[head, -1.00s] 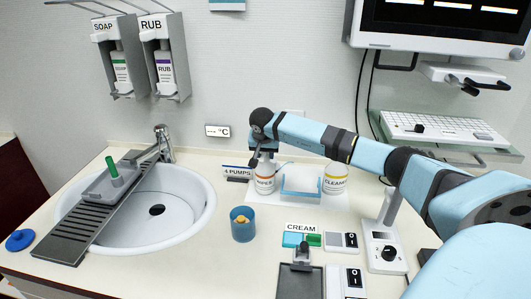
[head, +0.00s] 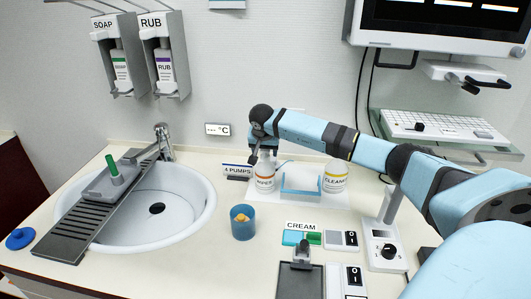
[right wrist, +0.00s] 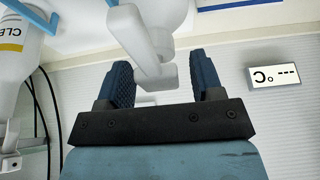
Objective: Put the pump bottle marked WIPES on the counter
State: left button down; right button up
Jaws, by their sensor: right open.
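The WIPES pump bottle (head: 265,180) is white with an orange-marked label and stands upright at the back of the counter (head: 195,262), seemingly at the left end of a white mat (head: 290,207). My right gripper (head: 263,156) is over its top, open. In the right wrist view the gripper (right wrist: 162,72) has its two fingers apart, with the white pump head of the bottle (right wrist: 150,20) between them and a gap visible on the right side. The gripper partly hides the bottle's top in the head view. My left gripper is not in view.
A CLEANER bottle (head: 336,178) and a blue-edged clear tray (head: 301,186) stand to the right. A 4 PUMPS sign (head: 238,171) is close on the left. A blue cup (head: 243,223) stands in front. The sink (head: 180,205) is at left; counter between it and the cup is clear.

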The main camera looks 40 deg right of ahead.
jog(key=b+v, duration=0.1)
jog(key=v, duration=0.9)
jog(key=shift+s+a+r+b, duration=0.15)
jog(key=shift+r+b, duration=0.15)
jog(key=shift+r, duration=0.05)
jog(key=shift+f, duration=0.1)
